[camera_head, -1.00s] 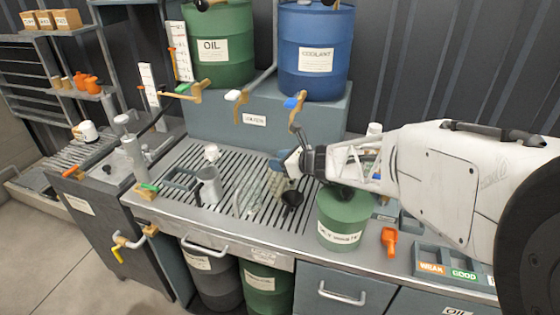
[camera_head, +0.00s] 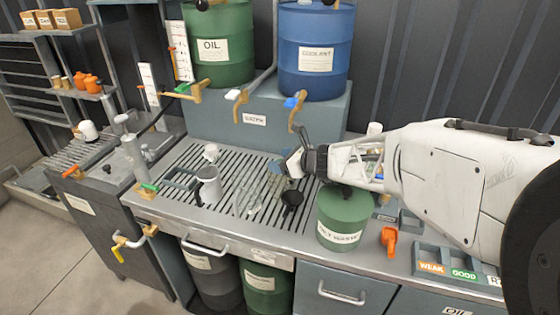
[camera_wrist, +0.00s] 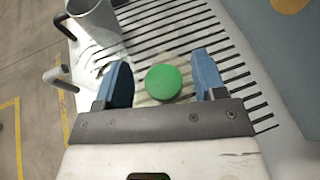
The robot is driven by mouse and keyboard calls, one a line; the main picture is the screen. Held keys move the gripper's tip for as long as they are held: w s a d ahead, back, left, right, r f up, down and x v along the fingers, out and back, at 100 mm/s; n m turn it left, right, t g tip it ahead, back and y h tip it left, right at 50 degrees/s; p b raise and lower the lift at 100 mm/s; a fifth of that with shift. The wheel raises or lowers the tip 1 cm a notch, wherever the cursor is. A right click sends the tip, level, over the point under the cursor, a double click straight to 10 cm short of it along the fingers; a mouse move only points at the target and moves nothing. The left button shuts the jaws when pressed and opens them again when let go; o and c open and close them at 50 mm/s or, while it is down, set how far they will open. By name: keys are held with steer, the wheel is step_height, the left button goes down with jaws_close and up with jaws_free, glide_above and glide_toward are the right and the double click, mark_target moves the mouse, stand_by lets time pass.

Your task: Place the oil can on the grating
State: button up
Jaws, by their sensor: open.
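A small orange can-like object (camera_head: 390,241), which may be the oil can, stands on the bench at the right, beside the green waste drum; I cannot tell for sure. The slotted metal grating (camera_head: 225,157) covers the middle of the bench. My gripper (camera_head: 281,168) is over the right part of the grating, well left of the orange object. In the wrist view its blue fingers (camera_wrist: 160,82) are open, spread either side of a round green top (camera_wrist: 163,82), with gaps on both sides.
Taps below the oil drum (camera_head: 219,45) and coolant drum (camera_head: 316,52) overhang the back. Sorting bins (camera_head: 462,262) lie at right.

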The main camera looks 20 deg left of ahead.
steer(key=v, duration=0.7)
steer(key=shift+a, duration=0.1)
stand_by(0.5)
steer(key=s+d+r+n+h, duration=0.1)
steer(key=s+d+r+n, duration=0.3)
steer(key=d, duration=0.1)
steer(key=s+d+r+n+g+h, duration=0.1)
steer(key=s+d+r+n, duration=0.1)
steer(key=d, duration=0.1)
steer(key=shift+s+d+r+h, duration=0.1)
steer(key=shift+s+r+h, duration=0.1)
steer(key=shift+h, duration=0.1)
steer(key=s+d+r+n+h, duration=0.2)
steer(key=s+d+n+h, duration=0.3)
steer(key=s+d, duration=0.7)
steer(key=s+d+r+n+h, duration=0.2)
steer(key=s+d+n+h, duration=0.3)
steer(key=s+d+n, duration=0.4)
steer(key=s+d, duration=0.3)
steer(key=d, duration=0.3)
steer(key=shift+s+r+h, duration=0.3)
steer(key=shift+s+h, duration=0.1)
